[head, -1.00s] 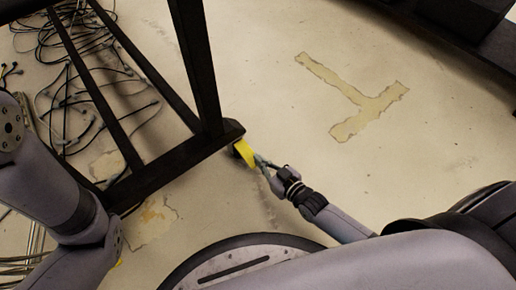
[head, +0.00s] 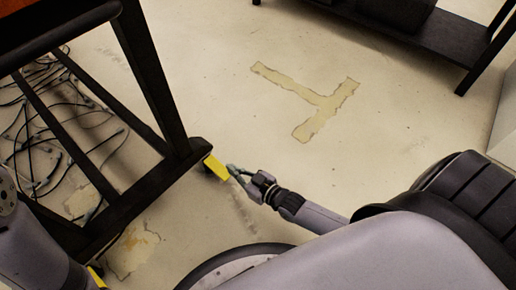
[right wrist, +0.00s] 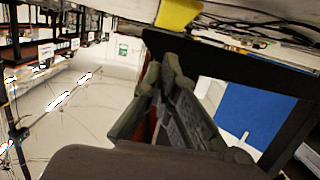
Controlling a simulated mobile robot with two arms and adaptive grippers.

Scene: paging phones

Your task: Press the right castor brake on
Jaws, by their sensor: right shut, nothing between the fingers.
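The yellow right castor brake (head: 215,166) sticks out beside the foot of the dark frame's right leg, low over the floor. My right gripper (head: 231,170) is shut and empty, its fingertips close to the right side of the brake. I cannot tell whether they touch. In the right wrist view the brake (right wrist: 178,14) is at the top edge, just beyond my fingertips (right wrist: 162,66). Another yellow castor brake (head: 96,277) shows partly at the frame's lower left corner. My left arm is at the left edge; its gripper is out of view.
The dark frame (head: 150,75) stands on the left, with several tangled black cables (head: 35,130) on the floor under it. A dark low shelf (head: 420,40) is at the upper right. The floor between, with a T-shaped worn patch (head: 318,103), is clear.

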